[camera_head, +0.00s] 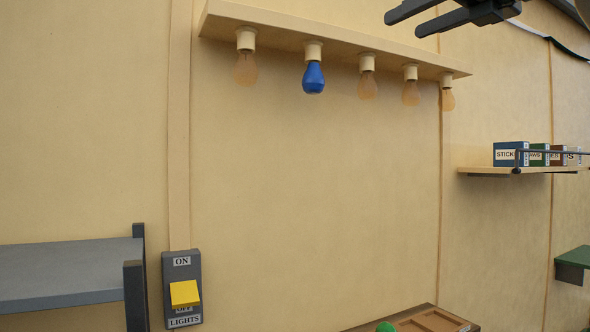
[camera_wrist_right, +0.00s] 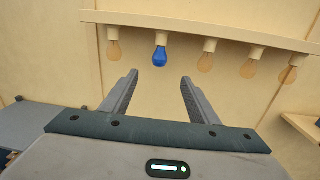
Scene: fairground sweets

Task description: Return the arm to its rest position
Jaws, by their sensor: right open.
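My right gripper (camera_head: 449,17) is at the top right of the head view, open and empty, with its fingers pointing left. In the right wrist view my right gripper (camera_wrist_right: 155,92) shows its two fingers spread apart with nothing between them. Beyond them is a blue bulb (camera_wrist_right: 160,57), which hangs in a socket under a wooden rail. In the head view the blue bulb (camera_head: 313,78) is second from the left. The other bulbs (camera_head: 246,68) in the row are clear amber. My left gripper is not in view.
The bulb rail (camera_head: 340,42) juts from the wall. A light switch box (camera_head: 182,288) with a yellow rocker is at lower left, beside a grey shelf (camera_head: 60,270). A right-hand shelf (camera_head: 480,171) holds labelled boxes (camera_head: 510,154). A wooden tray (camera_head: 428,319) is at the bottom.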

